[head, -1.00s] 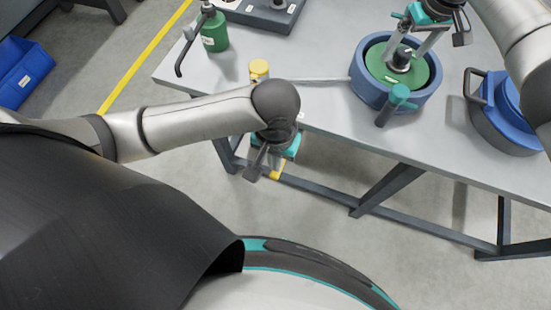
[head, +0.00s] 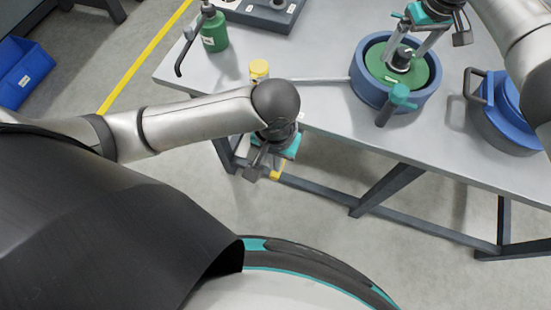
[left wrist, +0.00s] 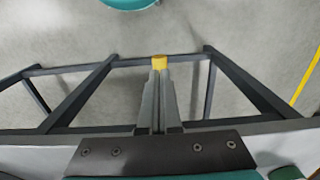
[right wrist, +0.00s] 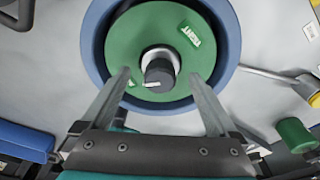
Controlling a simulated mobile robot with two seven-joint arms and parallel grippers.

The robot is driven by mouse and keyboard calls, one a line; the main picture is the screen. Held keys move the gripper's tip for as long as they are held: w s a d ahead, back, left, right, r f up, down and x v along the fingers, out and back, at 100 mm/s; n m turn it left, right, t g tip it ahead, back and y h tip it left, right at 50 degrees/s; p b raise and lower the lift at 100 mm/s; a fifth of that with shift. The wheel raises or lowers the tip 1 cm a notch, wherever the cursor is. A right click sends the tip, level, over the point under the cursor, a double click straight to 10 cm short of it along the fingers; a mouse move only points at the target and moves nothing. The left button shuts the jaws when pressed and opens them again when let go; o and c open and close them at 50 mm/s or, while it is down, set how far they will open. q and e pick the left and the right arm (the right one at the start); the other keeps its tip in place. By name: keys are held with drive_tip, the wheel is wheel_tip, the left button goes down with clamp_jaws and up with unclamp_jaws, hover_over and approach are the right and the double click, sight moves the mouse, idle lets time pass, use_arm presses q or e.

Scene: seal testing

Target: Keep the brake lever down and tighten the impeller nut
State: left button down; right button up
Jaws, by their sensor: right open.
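The blue round housing (head: 437,88) sits on the table with a green impeller (head: 425,75) inside. The dark impeller nut (right wrist: 159,70) is at its centre on a pale collar. My right gripper (head: 402,58) is open above the impeller, its fingers on either side of the nut and apart from it. A grey bar (head: 315,80) runs left from the housing to a yellow knob (head: 259,68). My left gripper (left wrist: 160,72) is below the table edge, fingers close together on a yellow-ended piece (left wrist: 160,62). How this piece joins the bar is hidden.
A teal-topped handle (head: 400,95) stands at the housing's front rim. A blue-lidded pot (head: 495,125) stands at the right. A green bottle (head: 215,38) and a grey panel (head: 270,12) are at the back left. Table legs and bare floor lie below.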

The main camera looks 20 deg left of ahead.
use_arm(q)
drive_tip(key=shift+f, duration=0.15)
drive_tip(key=shift+f, duration=2.55)
use_arm(e)
drive_tip(key=n, duration=0.3)
drive_tip(key=shift+n+y, duration=0.3)
drive_tip(key=shift+n, duration=0.1)
drive_tip(key=n+g, duration=0.1)
drive_tip(key=n, duration=0.3)
